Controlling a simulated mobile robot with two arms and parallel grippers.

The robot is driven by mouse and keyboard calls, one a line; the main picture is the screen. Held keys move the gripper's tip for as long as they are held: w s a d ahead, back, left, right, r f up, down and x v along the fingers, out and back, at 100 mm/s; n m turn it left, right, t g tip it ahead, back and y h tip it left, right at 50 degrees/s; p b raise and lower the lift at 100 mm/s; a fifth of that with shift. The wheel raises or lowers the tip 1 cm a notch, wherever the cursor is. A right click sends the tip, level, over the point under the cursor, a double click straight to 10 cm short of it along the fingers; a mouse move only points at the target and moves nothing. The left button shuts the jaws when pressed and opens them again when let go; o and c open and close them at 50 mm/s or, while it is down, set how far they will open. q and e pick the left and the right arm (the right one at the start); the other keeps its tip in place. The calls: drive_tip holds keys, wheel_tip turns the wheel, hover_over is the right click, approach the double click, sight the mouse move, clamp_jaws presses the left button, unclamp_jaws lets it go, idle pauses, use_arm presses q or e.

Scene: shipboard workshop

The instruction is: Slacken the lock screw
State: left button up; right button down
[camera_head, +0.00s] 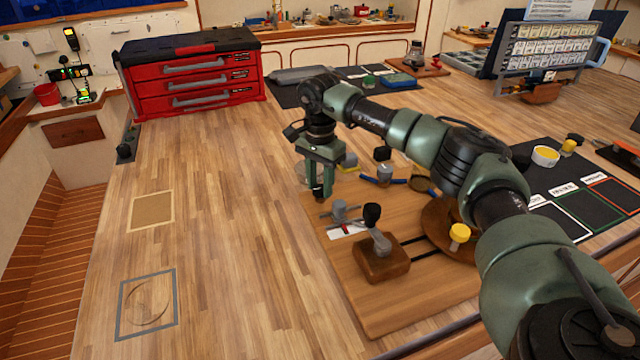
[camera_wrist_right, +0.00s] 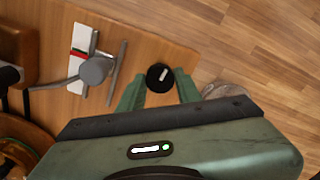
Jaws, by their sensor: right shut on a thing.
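The lock screw appears to be the round black knob (camera_wrist_right: 160,77) with a white mark, in the right wrist view. It sits at the edge of a wooden board (camera_head: 400,308), which also shows in the wrist view (camera_wrist_right: 150,30). My right gripper (camera_head: 319,190) points down over the board's far left corner. Its two green fingers (camera_wrist_right: 159,84) are closed on opposite sides of the knob. In the head view the fingers mostly hide the knob. My left gripper is out of view.
Beside the knob stand a grey post (camera_wrist_right: 96,69) and a red, white and green scale (camera_wrist_right: 85,58). A wooden block (camera_head: 382,262) with a black-knobbed lever (camera_head: 372,214) is nearer. A yellow knob (camera_head: 459,233) is to the right. The bench left of the board is mostly clear.

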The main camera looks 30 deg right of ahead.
sight(320, 188)
drive_tip(key=shift+w+r+n, duration=0.1)
drive_tip(key=shift+r+n, duration=0.05)
drive_tip(key=shift+n, duration=0.55)
drive_tip(key=c, duration=1)
unclamp_jaws()
wheel_tip(320, 188, up, 8)
drive_tip(key=shift+f+b, duration=0.15)
drive_tip(key=shift+b, duration=0.75)
